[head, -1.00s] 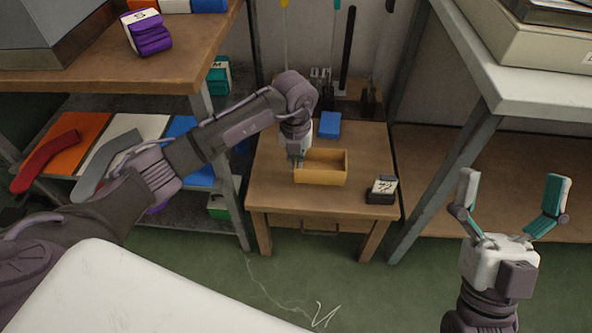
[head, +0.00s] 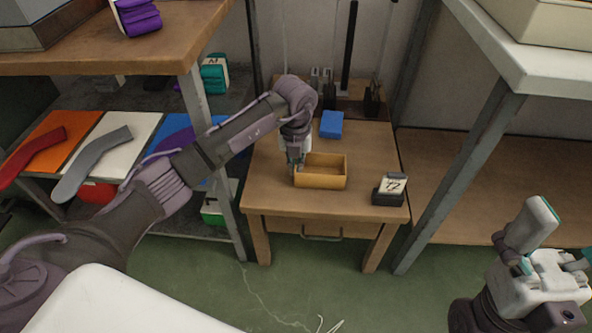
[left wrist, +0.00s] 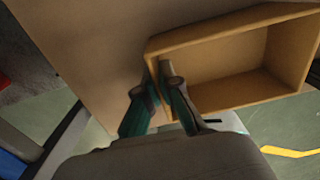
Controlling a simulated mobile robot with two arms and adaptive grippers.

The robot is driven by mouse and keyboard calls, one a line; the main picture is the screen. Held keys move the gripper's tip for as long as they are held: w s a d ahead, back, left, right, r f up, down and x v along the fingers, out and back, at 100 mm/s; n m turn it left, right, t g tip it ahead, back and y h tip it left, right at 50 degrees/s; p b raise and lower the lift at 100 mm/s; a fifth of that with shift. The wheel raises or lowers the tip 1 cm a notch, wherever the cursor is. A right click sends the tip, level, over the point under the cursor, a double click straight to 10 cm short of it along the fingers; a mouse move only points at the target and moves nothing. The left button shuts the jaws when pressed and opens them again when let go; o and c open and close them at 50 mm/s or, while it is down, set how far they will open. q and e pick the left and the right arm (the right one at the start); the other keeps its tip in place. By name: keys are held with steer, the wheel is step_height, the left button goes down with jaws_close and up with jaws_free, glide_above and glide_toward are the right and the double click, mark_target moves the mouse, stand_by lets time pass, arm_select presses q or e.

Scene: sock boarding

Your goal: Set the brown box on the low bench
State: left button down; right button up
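The brown box (head: 322,182), open-topped and empty, rests upright on the low wooden bench (head: 268,198), near its middle. My left gripper (head: 296,168) is at the box's left wall. In the left wrist view the box (left wrist: 230,52) fills the upper right, with one fingertip outside the wall and one inside; the left gripper (left wrist: 157,85) appears shut on that wall. My right gripper (head: 556,240) is at the lower right of the head view, empty, with its fingers apart and one partly cut off by the frame.
A black block with a "72" card (head: 390,190) sits on the bench's right front corner. A blue block (head: 332,124) lies behind the box. Shelves with coloured boards (head: 95,150) stand left; a pale table (head: 530,70) stands right. Bench surface before the box is clear.

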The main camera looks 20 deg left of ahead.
arm_select(q)
steer(key=c, duration=1.8)
jaws_free()
steer(key=o, duration=0.5)
